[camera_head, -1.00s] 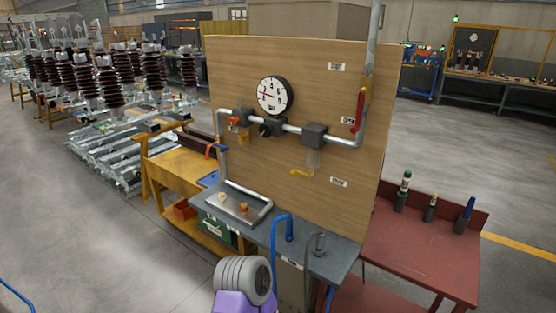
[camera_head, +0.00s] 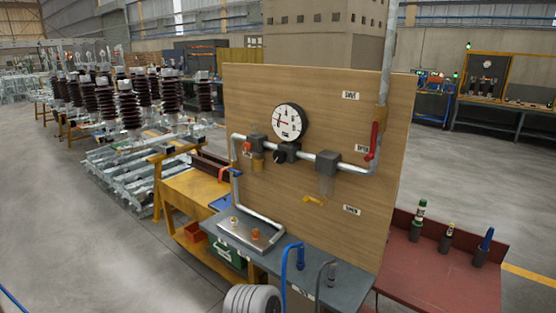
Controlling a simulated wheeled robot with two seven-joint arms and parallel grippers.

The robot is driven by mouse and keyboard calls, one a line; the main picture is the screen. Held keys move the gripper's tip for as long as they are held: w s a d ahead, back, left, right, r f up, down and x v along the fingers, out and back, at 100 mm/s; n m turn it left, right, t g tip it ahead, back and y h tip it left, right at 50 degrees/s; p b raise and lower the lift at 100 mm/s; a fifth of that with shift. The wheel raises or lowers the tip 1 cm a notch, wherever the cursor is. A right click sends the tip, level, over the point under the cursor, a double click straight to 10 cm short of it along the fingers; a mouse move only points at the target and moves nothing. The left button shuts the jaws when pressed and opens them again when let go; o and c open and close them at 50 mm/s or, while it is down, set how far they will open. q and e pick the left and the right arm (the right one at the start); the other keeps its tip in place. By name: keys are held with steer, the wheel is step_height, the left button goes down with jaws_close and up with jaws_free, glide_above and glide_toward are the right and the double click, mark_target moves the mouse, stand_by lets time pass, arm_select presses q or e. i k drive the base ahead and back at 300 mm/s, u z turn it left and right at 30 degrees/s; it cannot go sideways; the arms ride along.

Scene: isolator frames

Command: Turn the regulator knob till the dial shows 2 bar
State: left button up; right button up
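The dial (camera_head: 290,122) is a round white gauge with a black rim on the upper part of a wooden board (camera_head: 330,95). Its red needle points to the left; the exact reading is too small to tell. Below it, on the grey pipe, is a dark regulator body with a black round knob (camera_head: 281,156) facing out. Nothing touches the knob. Neither of my grippers is in view. Only a grey ribbed part of my arm shows at the bottom edge, well below the board.
A grey bench (camera_head: 345,289) with a metal tray (camera_head: 238,239) and blue and grey hoses stands below the board.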

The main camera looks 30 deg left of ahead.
mark_target(279, 155)
steer(key=z, duration=0.1)
steer(key=k, duration=0.45)
steer(key=u, duration=0.9)
steer(key=i, duration=0.75)
steer(key=z, duration=0.8)
